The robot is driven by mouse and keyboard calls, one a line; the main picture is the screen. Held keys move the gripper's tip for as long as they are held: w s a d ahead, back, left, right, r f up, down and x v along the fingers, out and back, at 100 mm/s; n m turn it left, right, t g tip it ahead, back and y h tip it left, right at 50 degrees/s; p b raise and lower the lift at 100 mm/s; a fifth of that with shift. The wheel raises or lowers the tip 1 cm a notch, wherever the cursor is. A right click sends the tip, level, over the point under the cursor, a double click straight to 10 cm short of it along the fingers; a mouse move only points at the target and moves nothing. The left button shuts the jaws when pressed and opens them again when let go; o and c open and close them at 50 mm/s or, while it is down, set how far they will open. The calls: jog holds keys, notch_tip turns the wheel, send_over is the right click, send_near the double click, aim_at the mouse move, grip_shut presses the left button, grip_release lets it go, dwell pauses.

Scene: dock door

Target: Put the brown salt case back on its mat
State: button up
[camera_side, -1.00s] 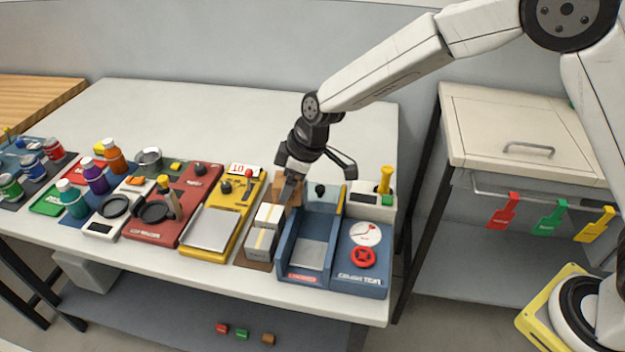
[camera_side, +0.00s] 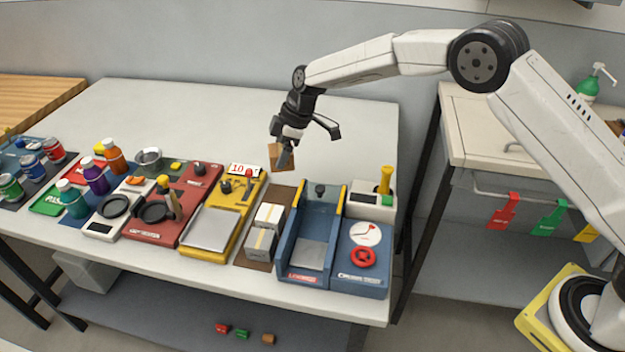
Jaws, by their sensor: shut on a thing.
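The brown case (camera_side: 273,155) is a small box held in the air over the rear part of the white table. My gripper (camera_side: 284,160) is shut on it, and a dark finger covers part of its near face. A brown mat (camera_side: 280,196) lies below and in front of the case, between the yellow scale and the blue crush tester. White and grey boxes (camera_side: 264,230) stand on the mat's front and middle part. The mat's rear part is bare.
The yellow scale (camera_side: 212,228) stands left of the mat and the blue tester (camera_side: 310,250) right of it, with raised walls. A white unit with a yellow post (camera_side: 384,182) is behind the tester. The table's rear (camera_side: 215,120) is clear.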

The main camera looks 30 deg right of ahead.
jog(key=shift+f, duration=0.1)
jog(key=shift+f, duration=4.9)
jog(key=shift+f, duration=0.1)
jog(key=o, duration=1.3)
jog(key=shift+v, duration=6.1)
